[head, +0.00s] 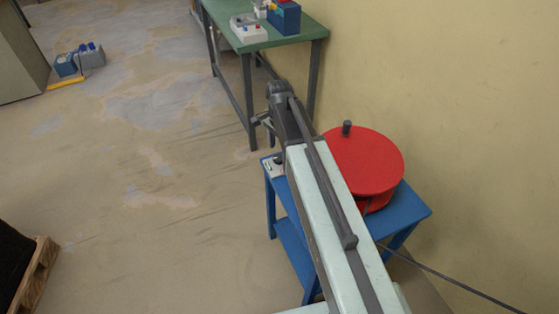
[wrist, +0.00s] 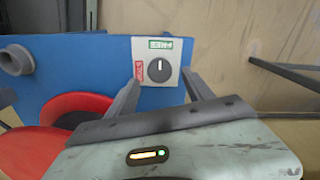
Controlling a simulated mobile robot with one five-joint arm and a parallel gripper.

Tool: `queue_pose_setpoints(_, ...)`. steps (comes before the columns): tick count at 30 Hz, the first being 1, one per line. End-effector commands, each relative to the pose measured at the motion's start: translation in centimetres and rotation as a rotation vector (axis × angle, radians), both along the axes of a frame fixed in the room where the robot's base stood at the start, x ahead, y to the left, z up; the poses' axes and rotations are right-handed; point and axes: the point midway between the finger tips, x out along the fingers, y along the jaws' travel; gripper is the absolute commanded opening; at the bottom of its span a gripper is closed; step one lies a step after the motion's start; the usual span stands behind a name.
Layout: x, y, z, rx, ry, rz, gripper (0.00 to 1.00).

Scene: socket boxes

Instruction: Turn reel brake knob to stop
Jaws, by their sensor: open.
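The brake knob (wrist: 159,66) is a dark round dial on a pale plate in the wrist view. Its light pointer mark stands upright, toward the green label (wrist: 158,44) at the top. A red label (wrist: 139,69) is at the plate's left. Contact cannot be told. It also shows in the head view (head: 262,122).
The red reel (head: 368,158) with a dark handle stands on the blue stand, right of my arm. A green table (head: 285,42) with boxes is behind. A dark cable (head: 450,277) runs right. Pallet (head: 35,275) at lower left; open floor between.

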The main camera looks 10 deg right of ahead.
Motion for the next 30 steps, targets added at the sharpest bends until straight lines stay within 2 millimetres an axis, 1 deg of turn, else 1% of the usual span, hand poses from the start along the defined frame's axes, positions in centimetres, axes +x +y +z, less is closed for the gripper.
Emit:
queue_pose_setpoints(1, 0.0, 0.0, -1.9, 0.0, 0.0, 0.0, 0.6)
queue_pose_setpoints(3, 0.0, 0.0, -3.0, 0.0, 0.0, 0.0, 0.6)
queue_pose_setpoints(5, 0.0, 0.0, -3.6, 0.0, 0.0, 0.0, 0.6)
queue_pose_setpoints(8, 0.0, 0.0, -3.9, 0.0, 0.0, 0.0, 0.6)
queue_pose_setpoints(14, 0.0, -0.1, -3.6, 0.0, 0.0, 0.0, 0.6)
queue_pose_setpoints(15, 0.0, -0.1, -3.6, 0.0, 0.0, 0.0, 0.55)
queue_pose_setpoints(17, 0.0, -0.1, -3.6, 0.0, 0.0, 0.0, 0.38)
queue_pose_setpoints(18, 0.0, -0.1, -3.6, 0.0, 0.0, 0.0, 0.27)
queue_pose_setpoints(20, 0.0, -0.1, -3.6, 0.0, 0.0, 0.0, 0.1)
queue_pose_setpoints(21, 0.0, -0.1, -3.6, 0.0, 0.0, -0.001, 0.0)
queue_pose_setpoints(30, 0.0, -0.1, -3.6, 0.0, -0.001, 0.033, 0.0)
